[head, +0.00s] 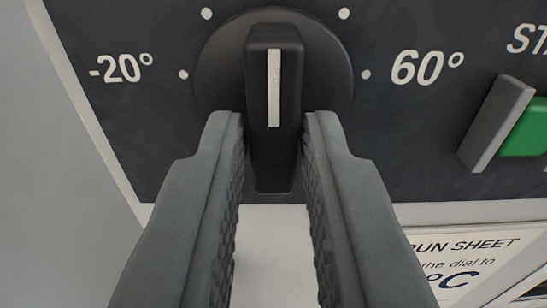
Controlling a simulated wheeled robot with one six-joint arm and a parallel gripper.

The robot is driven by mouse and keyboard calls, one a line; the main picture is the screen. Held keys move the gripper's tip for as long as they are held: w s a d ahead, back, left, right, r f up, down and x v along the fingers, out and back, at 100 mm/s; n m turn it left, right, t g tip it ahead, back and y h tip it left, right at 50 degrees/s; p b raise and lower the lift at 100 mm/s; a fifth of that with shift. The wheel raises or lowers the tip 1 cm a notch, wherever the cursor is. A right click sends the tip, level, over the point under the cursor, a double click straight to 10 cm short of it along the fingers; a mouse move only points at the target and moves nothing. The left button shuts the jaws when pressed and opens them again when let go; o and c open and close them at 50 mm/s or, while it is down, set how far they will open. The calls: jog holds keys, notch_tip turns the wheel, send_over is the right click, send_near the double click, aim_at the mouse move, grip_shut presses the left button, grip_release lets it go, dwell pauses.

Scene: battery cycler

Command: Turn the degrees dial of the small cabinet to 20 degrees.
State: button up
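The degrees dial (274,90) is a round black knob with a raised grip bar, on the dark panel of the small cabinet (150,140). A white line on the bar stands upright, so it points straight up, between the "-20°" mark at the left and the "60°" mark at the right. The number at the top of the scale is out of frame. My gripper (273,122) has one finger on each side of the bar's lower part.
A grey lever or block (496,122) stands out from the panel at the right, beside a green button (527,128) with cut-off lettering above. Below the panel at the lower right is a white run sheet (470,262), partly hidden by my right finger.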

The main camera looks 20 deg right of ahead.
jog(key=o, duration=0.3)
jog(key=shift+s, duration=0.1)
jog(key=v, duration=1.7)
jog(key=shift+s, duration=0.1)
jog(key=s+d+f+n+g+y, duration=0.25)
jog(key=d+f+n+y, duration=0.25)
jog(key=d+f, duration=1.1)
jog(key=s+d+f+t, duration=0.1)
jog(key=s+d+f, duration=0.2)
jog(key=s+f, duration=0.2)
jog(key=s+d+f+t, duration=0.1)
jog(key=s+d+f, duration=0.3)
jog(key=f, duration=0.7)
jog(key=s+d+f+m+t+y, duration=0.1)
jog(key=s+d+f, duration=0.2)
jog(key=s+f, duration=0.3)
jog(key=shift+d+f, duration=0.25)
jog(key=shift+f, duration=1)
